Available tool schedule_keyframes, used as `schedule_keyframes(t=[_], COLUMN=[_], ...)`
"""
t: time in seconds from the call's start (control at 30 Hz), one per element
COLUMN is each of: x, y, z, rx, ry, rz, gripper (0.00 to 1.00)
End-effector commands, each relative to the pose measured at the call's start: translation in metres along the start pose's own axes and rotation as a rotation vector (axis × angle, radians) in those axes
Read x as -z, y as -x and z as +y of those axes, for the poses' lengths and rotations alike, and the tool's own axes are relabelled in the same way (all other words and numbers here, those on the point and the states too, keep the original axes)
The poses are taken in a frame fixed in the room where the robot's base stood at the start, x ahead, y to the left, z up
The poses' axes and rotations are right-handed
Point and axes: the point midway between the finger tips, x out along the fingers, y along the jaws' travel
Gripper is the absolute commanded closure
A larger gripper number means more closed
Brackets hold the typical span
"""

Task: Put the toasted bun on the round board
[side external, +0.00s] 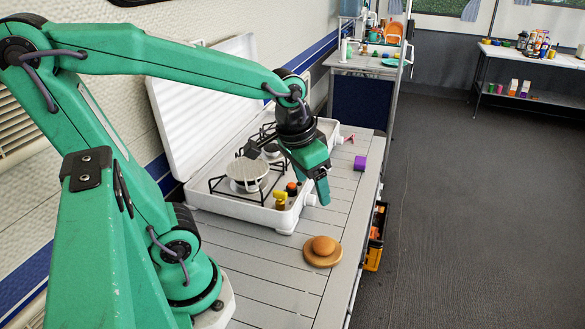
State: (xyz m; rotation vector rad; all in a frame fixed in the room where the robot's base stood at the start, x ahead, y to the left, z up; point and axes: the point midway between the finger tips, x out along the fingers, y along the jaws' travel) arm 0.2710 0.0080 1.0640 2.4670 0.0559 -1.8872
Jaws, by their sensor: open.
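A round, brown bun (324,245) sits on the small round wooden board (311,260) on the slatted table. The bun rests near the middle of the board, and the board's rim shows around it. My gripper (306,184) points downward above the front right edge of the stove, up and behind the board. It is open, apart from the bun, and no held thing shows in it. One green finger shows clearly; the other is partly hidden.
A white camp stove (232,212) with its lid (203,97) raised stands behind the board. A round toaster plate (248,174) sits on its burner. Clear table (265,270) lies left of the board.

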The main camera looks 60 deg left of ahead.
Motion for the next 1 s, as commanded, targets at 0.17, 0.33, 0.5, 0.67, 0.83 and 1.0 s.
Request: schedule_keyframes(t=[0.17, 0.33, 0.5, 0.67, 0.83, 1.0], x=[-0.016, -0.029, -0.036, -0.037, -0.037, -0.037], y=[0.024, 0.038, 0.045, 0.046, 0.046, 0.046], z=[0.003, 0.004, 0.005, 0.005, 0.005, 0.005], rx=[-0.006, -0.010, -0.013, -0.013, -0.013, -0.013], ry=[-0.021, -0.038, -0.048, -0.050, -0.049, -0.049], rz=[0.104, 0.178, 0.219, 0.227, 0.227, 0.227], gripper=[0.29, 0.29, 0.29, 0.29, 0.29, 0.29])
